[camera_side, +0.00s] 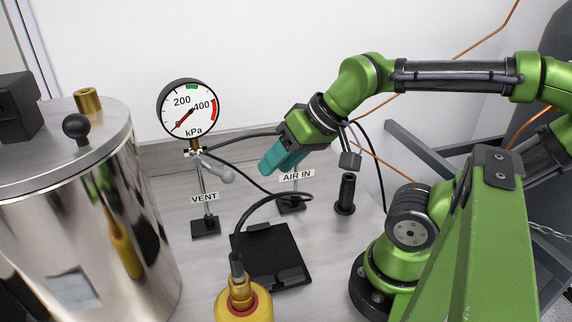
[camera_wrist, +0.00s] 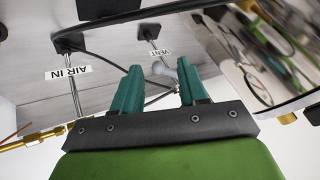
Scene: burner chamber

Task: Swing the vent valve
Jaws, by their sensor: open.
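The vent valve (camera_side: 200,154) sits below the pressure gauge, on top of a thin post with a VENT label (camera_side: 204,198). Its grey rounded lever (camera_side: 222,175) points right and slightly down in the side view. My gripper (camera_side: 270,168) has teal fingers and is to the right of the lever, with a visible gap between them. In the wrist view, my gripper (camera_wrist: 159,66) is open and empty. The lever's grey end (camera_wrist: 161,69) appears between the fingertips, beyond them. The valve body is mostly unclear in the wrist view.
A round gauge (camera_side: 188,108) stands above the valve. A shiny metal chamber (camera_side: 85,190) is at left. An AIR IN post (camera_side: 297,175) with black hoses stands behind my gripper. A black plate (camera_side: 268,250), a black upright handle (camera_side: 346,194) and a yellow bottle (camera_side: 243,303) are nearby.

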